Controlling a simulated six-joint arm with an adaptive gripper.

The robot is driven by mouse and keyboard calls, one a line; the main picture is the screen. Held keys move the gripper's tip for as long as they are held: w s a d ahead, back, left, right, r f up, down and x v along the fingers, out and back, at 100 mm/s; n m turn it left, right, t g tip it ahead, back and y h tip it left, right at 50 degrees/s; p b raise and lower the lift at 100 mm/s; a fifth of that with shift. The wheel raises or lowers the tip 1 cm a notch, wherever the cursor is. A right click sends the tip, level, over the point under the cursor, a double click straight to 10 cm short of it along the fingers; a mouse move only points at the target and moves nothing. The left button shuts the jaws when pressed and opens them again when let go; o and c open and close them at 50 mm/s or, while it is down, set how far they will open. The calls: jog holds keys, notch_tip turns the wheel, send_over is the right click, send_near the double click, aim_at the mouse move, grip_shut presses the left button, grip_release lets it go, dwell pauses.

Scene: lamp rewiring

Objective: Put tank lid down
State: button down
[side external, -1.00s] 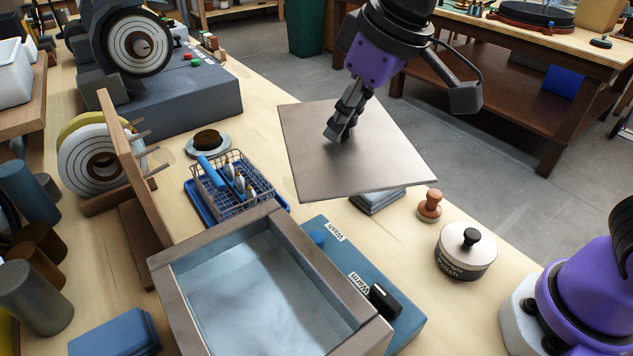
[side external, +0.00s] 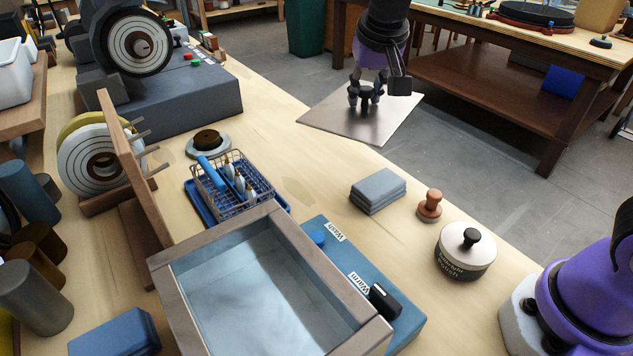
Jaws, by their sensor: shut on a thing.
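The tank lid (side external: 335,120) is a flat, square grey metal plate. My gripper (side external: 366,98) is shut on the knob at its middle and holds it from above. The lid is nearly level, at the far edge of the bench, and part of it seems to reach out past that edge. I cannot tell whether it touches the bench top. The open tank (side external: 168,282) stands in front with water in it.
Folded grey cloths (side external: 378,190), a brown stamp-like knob (side external: 429,205) and a polish tin (side external: 466,252) stand along the right edge. A wire basket (side external: 232,187) with tools sits behind the tank. The bench between basket and lid is clear.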

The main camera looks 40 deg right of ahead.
aim_at(323, 103)
jog(key=w+a+f+m, duration=0.1)
jog(key=w, duration=0.1)
jog(key=w+a+f+m, duration=0.1)
jog(key=w+f, duration=0.1)
jog(key=w+a+f+m+h, duration=0.1)
jog(key=w+a+f+m, duration=0.1)
jog(key=shift+f+g, duration=0.15)
jog(key=shift+g, duration=0.15)
notch_tip(323, 103, down, 6)
jog(key=shift+a+r, duration=0.1)
jog(key=shift+a, duration=0.05)
jog(key=shift+f, duration=2.3)
jog(key=shift+f, duration=0.15)
jog(key=c, duration=0.6)
grip_release()
jog(key=shift+c, duration=0.2)
